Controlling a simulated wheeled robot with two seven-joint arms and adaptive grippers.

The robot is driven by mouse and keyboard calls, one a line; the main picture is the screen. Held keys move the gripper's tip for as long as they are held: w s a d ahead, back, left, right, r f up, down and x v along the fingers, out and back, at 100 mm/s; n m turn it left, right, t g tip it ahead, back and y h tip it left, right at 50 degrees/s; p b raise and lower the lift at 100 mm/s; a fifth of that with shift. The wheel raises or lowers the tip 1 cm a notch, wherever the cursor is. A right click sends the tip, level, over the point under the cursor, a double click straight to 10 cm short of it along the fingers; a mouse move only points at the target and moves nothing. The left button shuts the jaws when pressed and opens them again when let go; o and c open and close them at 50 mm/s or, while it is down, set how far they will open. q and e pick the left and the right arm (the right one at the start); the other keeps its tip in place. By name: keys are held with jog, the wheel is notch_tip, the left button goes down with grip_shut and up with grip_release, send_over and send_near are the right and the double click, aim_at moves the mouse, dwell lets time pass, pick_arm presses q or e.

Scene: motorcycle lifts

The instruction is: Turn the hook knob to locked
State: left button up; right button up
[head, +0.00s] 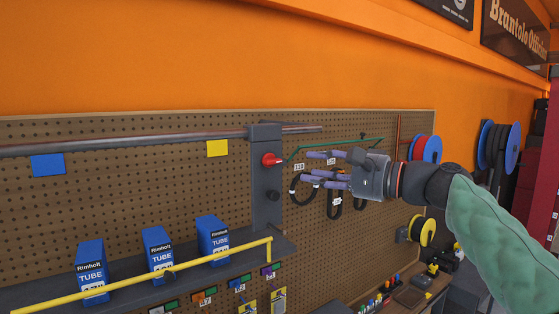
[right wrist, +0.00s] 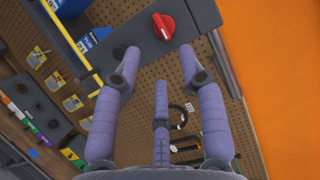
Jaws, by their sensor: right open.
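A red knob (head: 271,160) sits on the upper part of a dark grey upright block (head: 266,195) fixed to the pegboard. In the right wrist view the red knob (right wrist: 164,26) shows on the block's face, with a pale mark on it. My right gripper (head: 305,166) is open and empty, to the right of the knob in the head view. In the right wrist view its purple fingers (right wrist: 160,65) are spread, with the tips short of the knob and apart from it. My left gripper is not in view.
A shelf (head: 200,268) below carries blue tube boxes (head: 158,250) and a yellow bar (head: 140,284). A long rail (head: 120,144) runs into the block from the left. Black loops (head: 302,190) hang behind my right fingers. Spools hang at the right.

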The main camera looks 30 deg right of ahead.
aim_at(272, 161)
jog(key=p+x, duration=0.2)
jog(key=x, duration=0.6)
jog(key=shift+w+a+p, duration=0.25)
jog(key=shift+w+p, duration=0.1)
jog(key=shift+p, duration=0.05)
grip_shut()
